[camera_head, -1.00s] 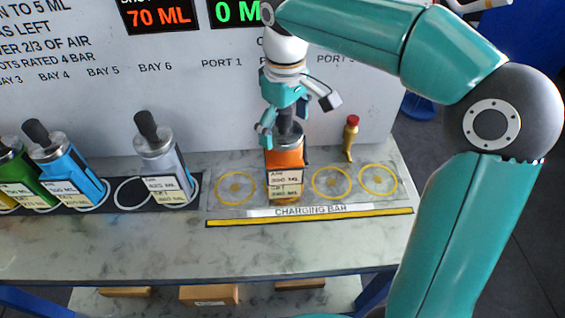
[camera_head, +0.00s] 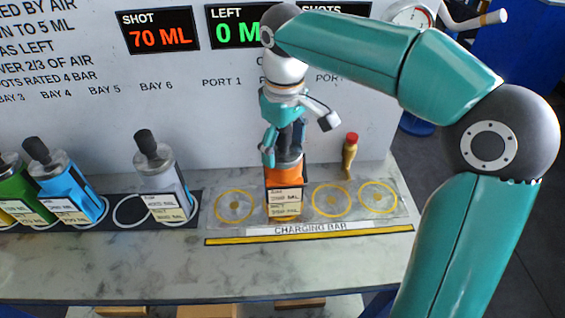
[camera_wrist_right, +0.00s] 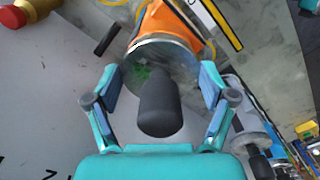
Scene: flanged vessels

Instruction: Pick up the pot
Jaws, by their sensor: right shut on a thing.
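The orange pot (camera_head: 286,175) has a metal collar, a black knob on top and cream labels on its front. It stands upright at the second ring of the charging bar (camera_head: 310,230); I cannot tell whether its base is off the surface. My right gripper (camera_head: 285,154) comes down from above and is shut on the pot's top, its fingers on either side of the collar. In the right wrist view, the black knob (camera_wrist_right: 160,108) lies between the fingers, with the orange body (camera_wrist_right: 175,22) beyond. My left gripper is not in view.
Grey (camera_head: 162,185), blue (camera_head: 68,190) and green (camera_head: 15,190) pots stand in the rack at left. A red-topped brass fitting (camera_head: 350,155) stands behind the bar. Rings at either side of the orange pot are empty. A white panel (camera_head: 150,105) rises behind.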

